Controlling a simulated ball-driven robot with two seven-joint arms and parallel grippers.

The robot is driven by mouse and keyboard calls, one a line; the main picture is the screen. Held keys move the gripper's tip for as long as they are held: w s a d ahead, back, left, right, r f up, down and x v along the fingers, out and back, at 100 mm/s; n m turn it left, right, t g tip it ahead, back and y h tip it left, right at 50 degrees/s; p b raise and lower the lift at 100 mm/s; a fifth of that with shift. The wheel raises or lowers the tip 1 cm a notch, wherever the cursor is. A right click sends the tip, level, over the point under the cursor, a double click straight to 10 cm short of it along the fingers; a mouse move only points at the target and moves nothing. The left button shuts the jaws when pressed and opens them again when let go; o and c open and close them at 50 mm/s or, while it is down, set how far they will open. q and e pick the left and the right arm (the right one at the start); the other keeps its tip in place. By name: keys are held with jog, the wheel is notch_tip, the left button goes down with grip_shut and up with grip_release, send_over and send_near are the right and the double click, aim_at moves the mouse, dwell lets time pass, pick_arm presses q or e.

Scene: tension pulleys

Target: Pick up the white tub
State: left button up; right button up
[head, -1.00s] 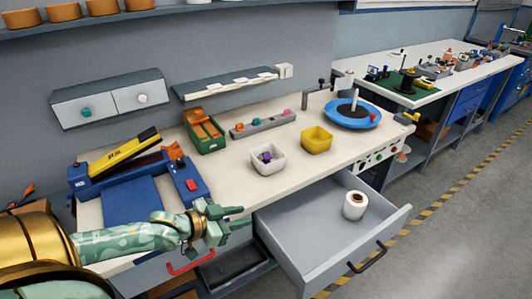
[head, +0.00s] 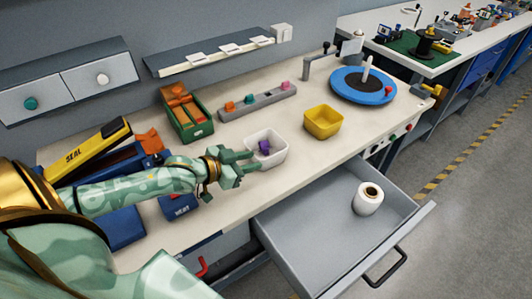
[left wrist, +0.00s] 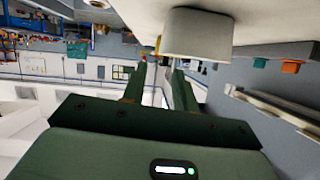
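The white tub (head: 275,156) stands upright on the bench, with a small purple item (head: 264,147) inside. My left gripper (head: 252,161) is at the tub's left side, close to its wall, with its fingers pointing right. In the left wrist view the tub (left wrist: 197,36) shows at the top, just beyond the fingers and offset from the gap between them. The left gripper's fingers (left wrist: 156,80) are apart, with nothing between them. Whether a finger touches the tub is hard to tell. My right gripper is out of view.
A yellow tub (head: 322,124) stands right of the white one. Behind are a grey strip of small blocks (head: 257,101) and a green box (head: 186,115). A blue turntable (head: 363,88) sits farther right.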

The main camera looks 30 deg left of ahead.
aim_at(276, 155)
pick_arm(q)
jog(key=b+x, duration=0.1)
jog(key=x, duration=0.4)
jog(key=shift+f, duration=0.1)
jog(key=b+x, duration=0.2)
jog(key=x, duration=0.3)
jog(key=shift+w, duration=0.2)
grip_shut()
